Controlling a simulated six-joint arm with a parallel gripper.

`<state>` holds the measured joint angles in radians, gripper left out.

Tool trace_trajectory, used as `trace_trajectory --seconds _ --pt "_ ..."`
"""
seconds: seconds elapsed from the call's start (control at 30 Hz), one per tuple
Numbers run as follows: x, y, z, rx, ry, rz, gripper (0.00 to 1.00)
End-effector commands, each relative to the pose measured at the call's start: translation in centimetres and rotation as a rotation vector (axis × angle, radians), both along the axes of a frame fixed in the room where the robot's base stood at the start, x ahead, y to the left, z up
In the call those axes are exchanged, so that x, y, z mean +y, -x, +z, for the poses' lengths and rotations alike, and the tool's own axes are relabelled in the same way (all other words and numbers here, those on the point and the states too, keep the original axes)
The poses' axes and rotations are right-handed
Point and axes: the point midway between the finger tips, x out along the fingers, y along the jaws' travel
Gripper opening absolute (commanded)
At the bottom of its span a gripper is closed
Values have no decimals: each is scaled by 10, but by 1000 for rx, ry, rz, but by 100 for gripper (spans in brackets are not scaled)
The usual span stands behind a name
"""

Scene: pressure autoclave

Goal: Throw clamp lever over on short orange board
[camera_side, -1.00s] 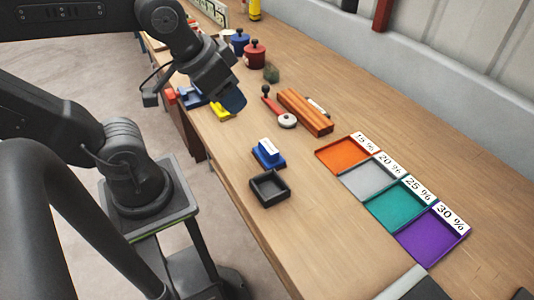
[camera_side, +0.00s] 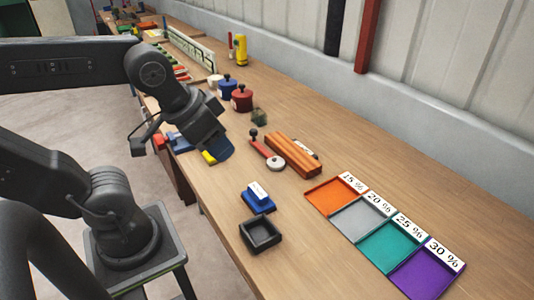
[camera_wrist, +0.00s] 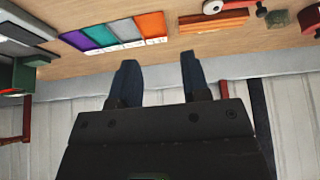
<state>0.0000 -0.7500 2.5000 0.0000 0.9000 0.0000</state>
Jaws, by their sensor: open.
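An orange board (camera_side: 293,156) lies on the bench, with a red lever (camera_side: 262,147) beside its left long side. The lever has a black knob at its far end and a pale round disc (camera_side: 275,163) at its near end. I cannot tell whether they touch the board. My gripper (camera_side: 222,149) is in the air to the left of the lever, apart from it, with blue fingers. In the wrist view my gripper (camera_wrist: 158,62) is open and empty, and the orange board (camera_wrist: 214,21) shows at the top.
Orange, grey, teal and purple trays (camera_side: 428,274) with percentage labels line the right. A black square tray (camera_side: 260,235) and a blue block (camera_side: 258,200) stand nearer. Red (camera_side: 242,99) and blue (camera_side: 227,89) knobbed pots stand behind. The wall bounds the bench's far side.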

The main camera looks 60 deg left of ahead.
Motion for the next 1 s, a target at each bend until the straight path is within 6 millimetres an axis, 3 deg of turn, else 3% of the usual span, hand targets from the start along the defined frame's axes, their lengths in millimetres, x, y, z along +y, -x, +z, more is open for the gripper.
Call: trace_trajectory --seconds 0.27,0.47,0.73,1.0 --pt "5 -16 12 33 -25 -15 18" --pt "20 -62 38 126 -89 -64 0" --pt "52 -137 56 275 -167 -144 0" --pt "92 -210 48 427 -216 -225 0"
